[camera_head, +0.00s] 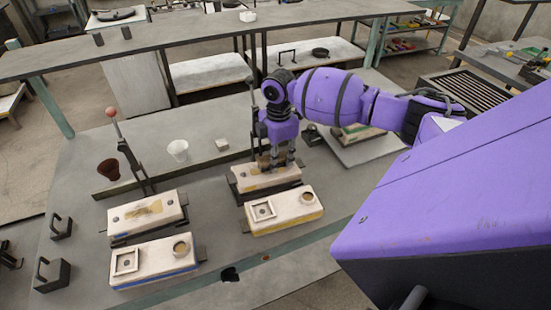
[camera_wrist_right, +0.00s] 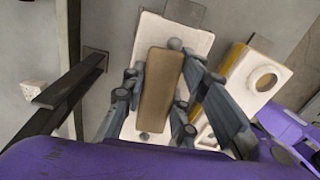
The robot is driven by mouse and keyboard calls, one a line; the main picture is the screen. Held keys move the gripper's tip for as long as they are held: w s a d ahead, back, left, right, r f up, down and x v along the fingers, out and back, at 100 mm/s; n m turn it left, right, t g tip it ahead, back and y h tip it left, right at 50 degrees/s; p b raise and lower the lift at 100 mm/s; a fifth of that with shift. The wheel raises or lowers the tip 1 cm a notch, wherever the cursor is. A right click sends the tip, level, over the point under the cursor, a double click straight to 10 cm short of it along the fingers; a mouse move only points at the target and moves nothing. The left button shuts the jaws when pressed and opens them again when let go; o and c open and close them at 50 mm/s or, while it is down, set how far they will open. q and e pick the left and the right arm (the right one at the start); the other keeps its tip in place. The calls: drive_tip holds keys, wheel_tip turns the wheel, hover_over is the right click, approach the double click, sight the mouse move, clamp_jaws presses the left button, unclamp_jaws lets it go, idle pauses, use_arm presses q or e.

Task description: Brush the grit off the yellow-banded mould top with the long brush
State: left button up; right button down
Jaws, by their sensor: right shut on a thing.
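My right gripper (camera_head: 277,160) is shut on a brown block-shaped piece, which I take to be the long brush (camera_wrist_right: 160,90). It is directly over a pale mould half (camera_head: 262,181) on a dark stand; the same half shows beneath the brush in the wrist view (camera_wrist_right: 150,35). The bristles are hidden, and I cannot tell whether they touch the surface or whether grit lies there. In front lies the yellow-banded mould half (camera_head: 283,213), with a square frame and a round cup on its top; it also shows in the wrist view (camera_wrist_right: 265,78). My left gripper is not in view.
At left are a mould half with a brown patch (camera_head: 147,215) and a blue-banded half (camera_head: 152,265). A post with a red ball (camera_head: 111,113), a brown cup (camera_head: 108,170) and a white cup (camera_head: 178,150) stand behind them. Bare table lies between the two mould pairs.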

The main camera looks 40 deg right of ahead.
drive_tip(key=r, duration=0.1)
drive_tip(key=d+r, duration=0.1)
drive_tip(key=r, duration=0.1)
drive_tip(key=shift+s+d+p, duration=0.2)
drive_tip(key=shift+p, duration=0.1)
drive_tip(key=shift+w+a+r, duration=0.1)
drive_tip(key=shift+a+r, duration=0.1)
drive_tip(key=shift+r, duration=0.4)
drive_tip(key=shift+a+r, duration=0.15)
drive_tip(key=shift+r, duration=0.45)
drive_tip(key=shift+r, duration=1.55)
